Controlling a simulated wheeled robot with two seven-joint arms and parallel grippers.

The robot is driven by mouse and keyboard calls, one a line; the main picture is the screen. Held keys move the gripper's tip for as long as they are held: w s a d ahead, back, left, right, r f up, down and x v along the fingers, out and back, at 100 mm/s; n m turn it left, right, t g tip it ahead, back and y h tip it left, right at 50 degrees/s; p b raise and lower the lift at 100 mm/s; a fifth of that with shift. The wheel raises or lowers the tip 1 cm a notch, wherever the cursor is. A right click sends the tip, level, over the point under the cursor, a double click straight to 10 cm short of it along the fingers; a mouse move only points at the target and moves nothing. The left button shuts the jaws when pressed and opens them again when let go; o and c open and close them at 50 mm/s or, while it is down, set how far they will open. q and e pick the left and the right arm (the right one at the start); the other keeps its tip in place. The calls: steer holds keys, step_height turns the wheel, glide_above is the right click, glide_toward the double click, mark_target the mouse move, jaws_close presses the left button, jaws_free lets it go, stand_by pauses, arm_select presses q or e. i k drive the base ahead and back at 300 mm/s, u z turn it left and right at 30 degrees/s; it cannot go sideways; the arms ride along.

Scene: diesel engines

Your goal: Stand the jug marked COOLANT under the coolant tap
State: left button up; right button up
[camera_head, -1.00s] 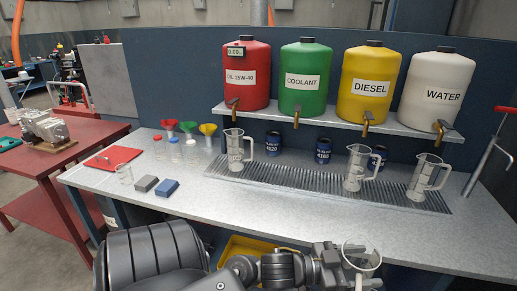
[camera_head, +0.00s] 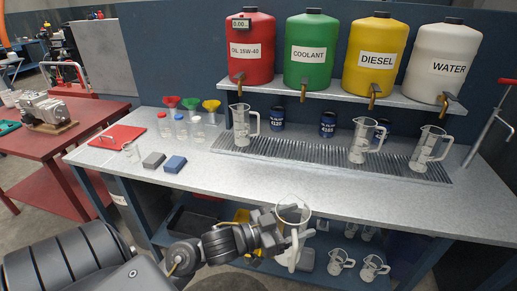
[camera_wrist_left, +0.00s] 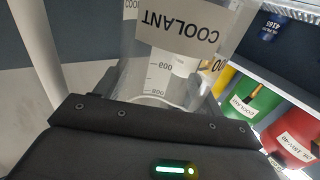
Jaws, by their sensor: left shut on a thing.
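The clear jug marked COOLANT (camera_head: 293,214) is in my left gripper (camera_head: 284,226), held just in front of the bench's front edge. In the left wrist view the jug (camera_wrist_left: 172,65) fills the middle, its label upside down in the picture, with the left gripper's dark fingers (camera_wrist_left: 150,118) closed on it. The green COOLANT tank (camera_head: 311,55) stands on the raised shelf. Its brass coolant tap (camera_head: 303,94) points down over the drip grate (camera_head: 320,156), where no jug stands below it. My right gripper is out of view.
Clear jugs stand on the grate under the red tank (camera_head: 243,124), the yellow tank (camera_head: 362,142) and the white tank (camera_head: 428,146). A blue can (camera_head: 327,124) stands behind the grate. More jugs (camera_head: 341,262) stand on the lower shelf. The bench front is clear.

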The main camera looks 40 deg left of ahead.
mark_target(299, 152)
steer(key=u, duration=0.2)
steer(key=i, duration=1.5)
steer(key=u, duration=0.05)
